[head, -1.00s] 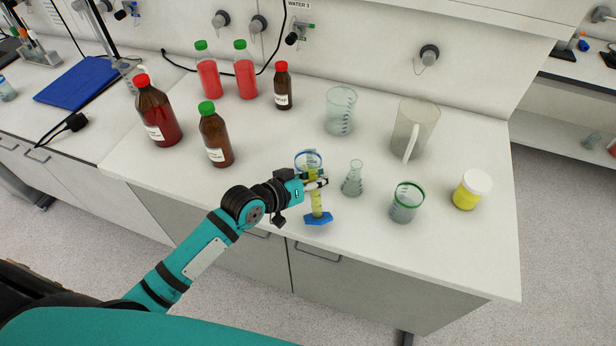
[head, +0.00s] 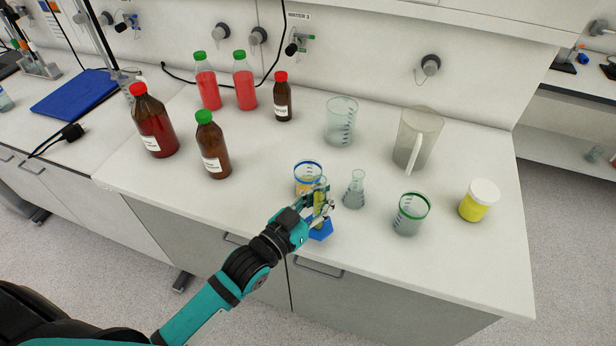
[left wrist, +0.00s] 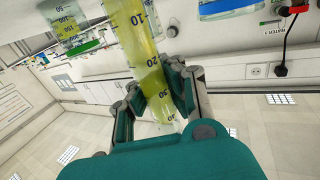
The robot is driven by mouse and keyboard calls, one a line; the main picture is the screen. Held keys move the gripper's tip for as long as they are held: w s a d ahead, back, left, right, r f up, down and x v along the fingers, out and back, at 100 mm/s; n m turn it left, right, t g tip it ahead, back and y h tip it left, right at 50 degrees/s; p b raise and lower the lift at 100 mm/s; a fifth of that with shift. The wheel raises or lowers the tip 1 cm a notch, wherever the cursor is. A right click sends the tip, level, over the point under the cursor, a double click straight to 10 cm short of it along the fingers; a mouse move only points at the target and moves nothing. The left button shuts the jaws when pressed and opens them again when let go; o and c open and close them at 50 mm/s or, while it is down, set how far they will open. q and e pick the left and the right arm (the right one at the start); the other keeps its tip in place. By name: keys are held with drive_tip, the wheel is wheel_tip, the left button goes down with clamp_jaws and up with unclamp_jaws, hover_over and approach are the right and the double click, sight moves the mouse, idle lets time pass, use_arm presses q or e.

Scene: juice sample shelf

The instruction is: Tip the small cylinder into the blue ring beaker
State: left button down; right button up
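The small cylinder (head: 320,230) holds yellow liquid and has a blue foot near the counter's front edge. It stands about upright; whether its foot touches the counter is unclear. My left gripper (head: 322,203) is around its upper part, with its fingers close against both sides. In the left wrist view, turned upside down, the cylinder (left wrist: 138,45) passes between the fingers (left wrist: 157,92). The blue ring beaker (head: 306,171) stands just behind and left of the cylinder, partly hidden by my gripper; yellow-orange shows low in it or through it. My right gripper is out of view.
A small flask (head: 354,190) and a green ring beaker (head: 411,214) stand right of my gripper. A yellow jar (head: 479,200), a large beaker (head: 341,122) and a jug (head: 417,140) stand farther off. Brown bottles (head: 213,146) stand to the left.

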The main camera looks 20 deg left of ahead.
use_arm(q)
drive_tip(key=shift+s+d+r+p, duration=0.25)
drive_tip(key=shift+s+r+p, duration=0.1)
drive_tip(key=shift+s+r, duration=0.2)
drive_tip(key=shift+f, duration=0.1)
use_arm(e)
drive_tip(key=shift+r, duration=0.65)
